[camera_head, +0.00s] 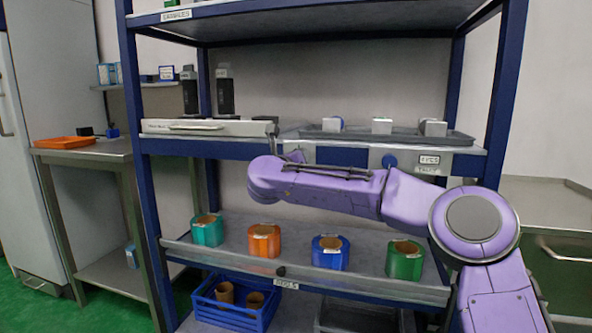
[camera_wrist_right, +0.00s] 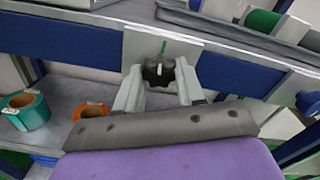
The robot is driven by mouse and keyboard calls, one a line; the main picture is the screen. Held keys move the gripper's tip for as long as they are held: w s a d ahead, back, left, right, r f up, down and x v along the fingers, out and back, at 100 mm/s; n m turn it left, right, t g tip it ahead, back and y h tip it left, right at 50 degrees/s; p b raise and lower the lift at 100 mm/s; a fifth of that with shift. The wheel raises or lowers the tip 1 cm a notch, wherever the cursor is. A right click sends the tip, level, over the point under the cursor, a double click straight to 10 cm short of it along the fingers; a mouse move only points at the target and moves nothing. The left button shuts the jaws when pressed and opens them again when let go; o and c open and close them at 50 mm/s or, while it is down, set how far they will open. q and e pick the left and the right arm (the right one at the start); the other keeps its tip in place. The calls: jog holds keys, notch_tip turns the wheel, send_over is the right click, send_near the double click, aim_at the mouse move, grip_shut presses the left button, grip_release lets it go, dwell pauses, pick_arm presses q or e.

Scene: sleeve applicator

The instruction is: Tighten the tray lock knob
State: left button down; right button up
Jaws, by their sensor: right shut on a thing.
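The tray lock knob (camera_wrist_right: 158,74) is a dark, lobed knob with a pale mark on it, on a light metal plate (camera_wrist_right: 150,42) at the shelf's front edge. A green mark shows on the plate just above the knob. My right gripper (camera_wrist_right: 159,82) has a finger on each side of the knob and is shut on it. In the head view my purple right arm reaches in from the right, and its gripper end (camera_head: 290,159) is at the shelf edge; the knob is hidden there. The grey tray (camera_head: 455,139) lies on the shelf above. My left gripper is not in view.
A blue round knob (camera_head: 389,161) sits on the shelf edge to the right, beside labels. The lower shelf holds teal (camera_head: 207,231), orange (camera_head: 264,241), blue (camera_head: 330,253) and green (camera_head: 404,261) rolls. A white flat device (camera_head: 205,127) stands left of the tray.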

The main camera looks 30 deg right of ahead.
jog(key=shift+f+m+b, duration=0.1)
jog(key=shift+m+b, duration=0.7)
jog(key=shift+m, duration=0.2)
jog(key=o, duration=1)
jog(key=shift+o, duration=0.2)
jog(key=shift+a, duration=0.1)
jog(key=v, duration=1)
jog(key=shift+s+a, duration=0.1)
jog(key=shift+s, duration=0.05)
